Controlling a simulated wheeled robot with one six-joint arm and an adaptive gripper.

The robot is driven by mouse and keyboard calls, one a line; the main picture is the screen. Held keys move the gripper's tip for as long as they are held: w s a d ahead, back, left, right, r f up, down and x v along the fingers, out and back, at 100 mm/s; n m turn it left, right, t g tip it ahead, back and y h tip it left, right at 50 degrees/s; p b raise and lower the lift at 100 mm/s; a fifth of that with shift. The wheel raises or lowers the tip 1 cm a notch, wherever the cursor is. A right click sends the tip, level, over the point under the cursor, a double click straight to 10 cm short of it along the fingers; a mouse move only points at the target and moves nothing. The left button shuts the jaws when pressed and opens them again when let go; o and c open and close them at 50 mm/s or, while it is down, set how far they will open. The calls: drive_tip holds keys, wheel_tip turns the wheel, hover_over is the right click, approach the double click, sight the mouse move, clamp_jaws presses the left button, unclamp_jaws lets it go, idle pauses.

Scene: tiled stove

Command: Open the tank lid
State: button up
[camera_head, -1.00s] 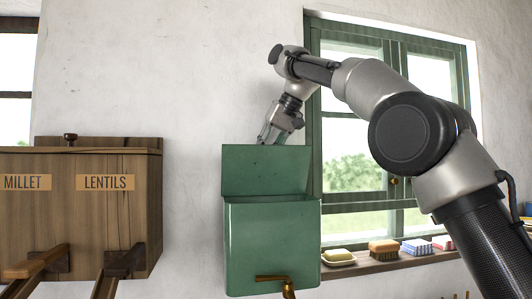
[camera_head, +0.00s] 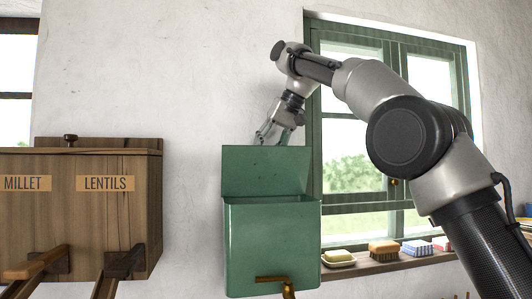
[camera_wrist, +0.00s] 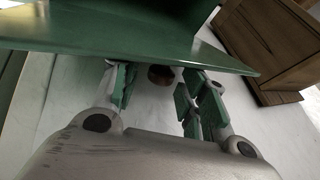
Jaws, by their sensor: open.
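The green tank (camera_head: 272,250) hangs at the white wall, with a brass tap low on its front. Its green lid (camera_head: 264,171) stands raised, upright above the tank's back edge. My gripper (camera_head: 271,137) is open just above the lid's top edge, and its fingertips are partly hidden behind it. In the wrist view the green plate of the lid (camera_wrist: 130,40) crosses the top of the picture. My gripper (camera_wrist: 155,95) shows there with its fingers spread and a dark brown knob (camera_wrist: 161,75) between them. I cannot tell whether the fingers touch the knob.
A wooden bin (camera_head: 100,200) labelled MILLET and LENTILS stands to the left, with a gap of bare wall before the tank. A green window (camera_head: 350,130) is close on the right. Soaps and a brush (camera_head: 382,247) lie on its sill.

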sight(274, 163)
drive_tip(key=v, duration=0.3)
drive_tip(key=shift+d+r, duration=0.2)
drive_tip(key=shift+r, duration=0.1)
drive_tip(key=shift+s+d+r, duration=0.1)
drive_tip(key=shift+s+d, duration=0.1)
drive_tip(key=shift+d, duration=0.1)
drive_tip(key=s+d, duration=0.5)
drive_tip(key=d, duration=0.5)
drive_tip(key=shift+s, duration=0.15)
drive_tip(key=shift+d, duration=0.1)
